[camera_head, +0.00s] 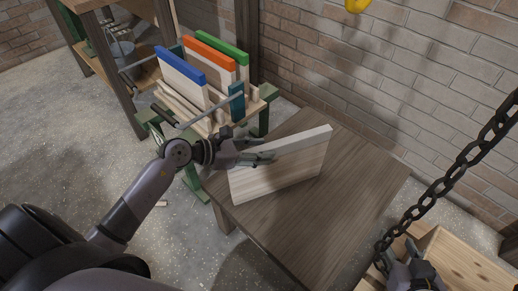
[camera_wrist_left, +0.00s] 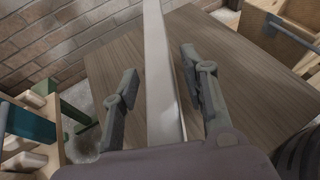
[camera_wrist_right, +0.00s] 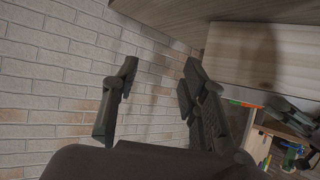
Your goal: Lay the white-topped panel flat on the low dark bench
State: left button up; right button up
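The white-topped panel (camera_head: 285,172) is a pale wood board with a white top edge. It stands on its long edge on the low dark bench (camera_head: 345,215), near the bench's left end. My left gripper (camera_head: 258,158) is at the panel's top left part. In the left wrist view its fingers lie on both sides of the panel's white edge (camera_wrist_left: 162,80), with small gaps showing, so it is open around the panel. My right gripper (camera_wrist_right: 157,85) is open and empty, facing the brick wall; in the head view it is partly seen at the bottom right.
A green-legged rack (camera_head: 262,97) beyond the bench holds boards with blue (camera_head: 180,65), orange (camera_head: 208,57) and green (camera_head: 222,46) tops. A hanging chain (camera_head: 455,172) and a wooden crate (camera_head: 470,262) are at the right. The bench right of the panel is clear.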

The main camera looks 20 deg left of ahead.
pick_arm(q)
jog(key=shift+r, duration=0.1)
jog(key=shift+s+a+r, duration=0.1)
jog(key=shift+s+a, duration=0.1)
jog(key=shift+a, duration=0.05)
jog(key=p+v, duration=0.1)
jog(key=v, duration=1)
jog(key=shift+r, duration=0.15)
pick_arm(e)
jog(key=s+d+f+g+h, duration=0.1)
jog(key=s+d+f+g, duration=0.1)
jog(key=s+f+g, duration=0.1)
jog(key=shift+s+f+g, duration=0.4)
jog(key=shift+s+f, duration=0.3)
jog(key=shift+s, duration=0.55)
pick_arm(q)
jog(key=shift+s, duration=0.15)
